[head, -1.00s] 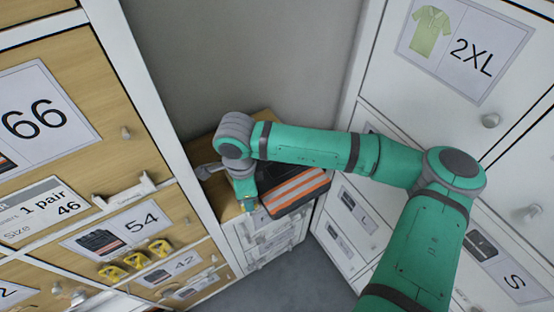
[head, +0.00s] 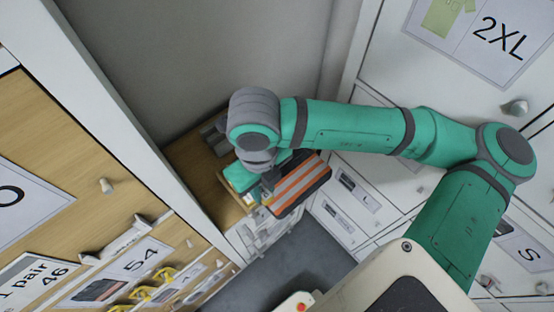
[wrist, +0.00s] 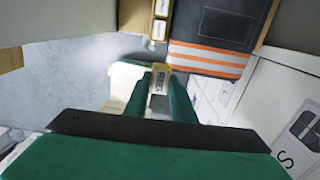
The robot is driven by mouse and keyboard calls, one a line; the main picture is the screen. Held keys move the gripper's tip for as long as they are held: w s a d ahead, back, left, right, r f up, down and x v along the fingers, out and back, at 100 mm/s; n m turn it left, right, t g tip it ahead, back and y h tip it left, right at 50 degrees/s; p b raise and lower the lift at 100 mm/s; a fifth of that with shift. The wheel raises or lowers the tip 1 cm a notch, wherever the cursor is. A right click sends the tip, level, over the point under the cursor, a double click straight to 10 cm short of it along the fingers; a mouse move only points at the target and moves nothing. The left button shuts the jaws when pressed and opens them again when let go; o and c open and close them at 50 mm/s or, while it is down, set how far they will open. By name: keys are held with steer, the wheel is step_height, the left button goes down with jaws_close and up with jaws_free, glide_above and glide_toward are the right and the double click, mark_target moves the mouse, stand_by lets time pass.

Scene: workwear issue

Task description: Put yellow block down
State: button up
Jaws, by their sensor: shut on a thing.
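In the wrist view a yellow block (wrist: 158,82) with a dark-lettered label sits between the two green fingers of my gripper (wrist: 160,88), which is shut on it. In the head view my gripper (head: 252,180) hangs over the wooden top (head: 196,158) of the low cabinet in the corner, left of the folded dark item with orange stripes (head: 300,186). The held block cannot be made out there. Other yellow, labelled blocks (wrist: 158,30) stand in a row just beyond it in the wrist view. Whether the held block touches a surface, I cannot tell.
The striped item also shows in the wrist view (wrist: 208,58), right of the block row. White drawers (head: 352,192) stand at right and wood-fronted drawers (head: 40,195) with handles at left. A grey wall (head: 210,60) closes the back. Grey floor (head: 290,265) lies open between them.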

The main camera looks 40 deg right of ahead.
steer(key=w+d+f, duration=0.8)
steer(key=d, duration=0.1)
steer(key=shift+w+f, duration=0.1)
steer(key=shift+w, duration=0.2)
steer(key=shift+w+d+f, duration=0.3)
steer(key=shift+d+f, duration=0.05)
steer(key=shift+f, duration=0.25)
steer(key=shift+w+d+f, duration=0.1)
steer(key=shift+d+f, duration=0.05)
steer(key=shift+f, duration=1.55)
steer(key=shift+f, duration=0.15)
steer(key=o, duration=1)
